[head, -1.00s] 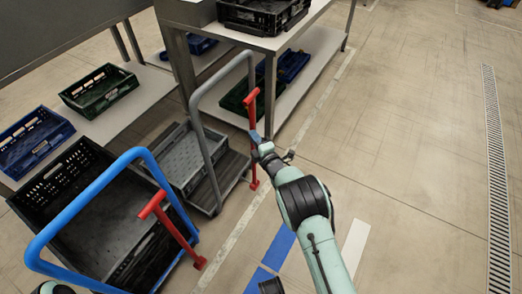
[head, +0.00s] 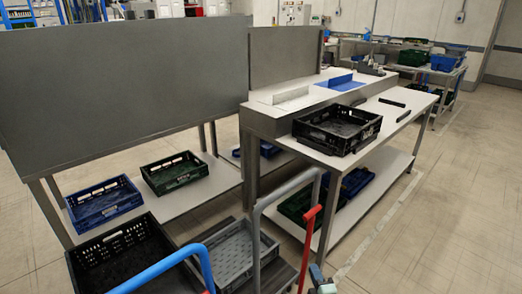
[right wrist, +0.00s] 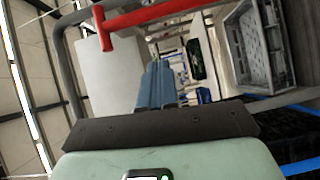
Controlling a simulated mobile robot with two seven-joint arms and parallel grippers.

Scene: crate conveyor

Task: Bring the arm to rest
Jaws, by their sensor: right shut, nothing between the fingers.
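My right gripper (head: 318,274) shows only at the bottom edge of the head view, just right of the red handle (head: 309,235) of a grey-framed cart. In the right wrist view its blue fingers (right wrist: 155,85) are together with nothing between them. The red handle also shows there, above and left of the fingers (right wrist: 150,14), apart from them as far as I can tell. The rest of my right arm is out of the head view. My left gripper is not in view.
A black crate (head: 340,122) sits on the steel-and-white table (head: 300,152). The grey cart (head: 262,218) and a blue-handled cart (head: 160,268) with a black crate (head: 120,225) stand close in front. Crates lie on the low shelf (head: 215,188). Floor at right (head: 450,220) is clear.

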